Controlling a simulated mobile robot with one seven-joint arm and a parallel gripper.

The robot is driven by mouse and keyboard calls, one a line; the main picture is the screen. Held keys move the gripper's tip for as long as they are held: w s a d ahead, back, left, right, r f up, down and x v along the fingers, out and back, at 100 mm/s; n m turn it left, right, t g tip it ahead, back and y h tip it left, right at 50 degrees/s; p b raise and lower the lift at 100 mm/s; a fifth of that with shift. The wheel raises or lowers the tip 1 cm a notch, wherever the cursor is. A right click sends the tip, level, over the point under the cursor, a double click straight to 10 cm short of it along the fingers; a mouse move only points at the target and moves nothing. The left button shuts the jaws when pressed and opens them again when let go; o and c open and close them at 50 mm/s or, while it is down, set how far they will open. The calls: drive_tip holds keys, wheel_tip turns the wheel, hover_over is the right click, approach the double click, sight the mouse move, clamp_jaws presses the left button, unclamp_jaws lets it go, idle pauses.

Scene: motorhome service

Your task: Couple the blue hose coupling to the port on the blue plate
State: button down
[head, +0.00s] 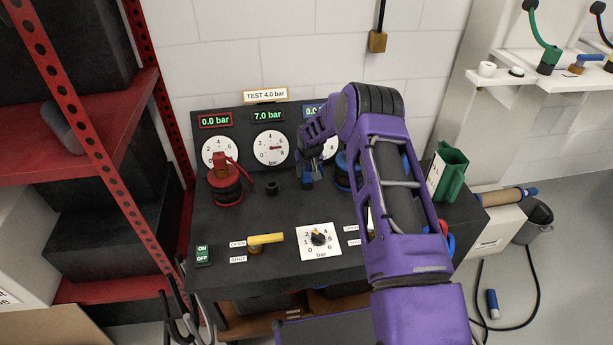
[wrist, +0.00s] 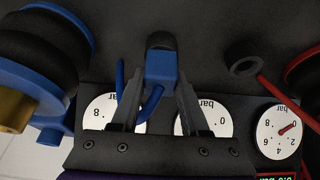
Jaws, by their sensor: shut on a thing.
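My gripper (head: 309,174) reaches down over the dark test bench in front of the gauges. It is shut on a small blue block with a black end (wrist: 161,69), which looks like the blue hose coupling; thin blue hose shows beside it. In the head view the blue piece (head: 307,181) is low, near the bench top. I cannot tell whether it touches the bench or a port. A large blue-and-black round fitting with a brass part (wrist: 45,55) stands at left in the wrist view. The blue plate and its port cannot be made out; my arm hides part of the bench.
A red-and-black fitting (head: 227,186) and a black ring (head: 272,188) stand left of my gripper. Gauges (head: 271,147) line the back panel. A yellow lever (head: 265,239) and a dial (head: 319,240) are at the front. A green holder (head: 451,172) stands right of my arm.

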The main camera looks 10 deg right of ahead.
sight(306, 170)
wheel_tip(306, 170, up, 10)
drive_tip(key=shift+p, duration=0.45)
idle(0.4)
